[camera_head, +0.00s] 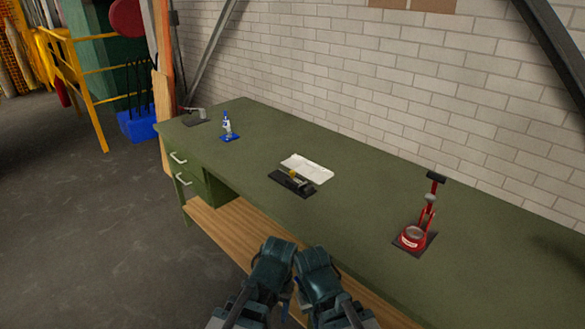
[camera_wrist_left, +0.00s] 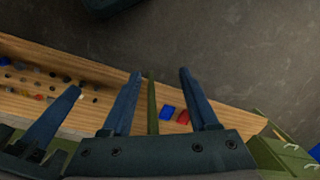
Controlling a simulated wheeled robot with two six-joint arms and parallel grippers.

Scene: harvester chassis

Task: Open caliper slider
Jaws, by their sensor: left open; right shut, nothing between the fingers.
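A small dark tool with a yellow part, probably the caliper (camera_head: 296,182), lies on a black mat near the middle of the green bench; its slider is too small to make out. My left gripper (camera_head: 272,260) and my right gripper (camera_head: 316,265) are side by side in front of the bench's near edge, apart from the tool. My right gripper is shut and empty.
A white tray (camera_head: 307,168) lies just behind the tool. A red device (camera_head: 413,237) stands to the right, a blue-and-white microscope-like device (camera_head: 228,126) to the left. A wooden lower shelf (camera_wrist_left: 35,62) holds small coloured items. The bench top between is clear.

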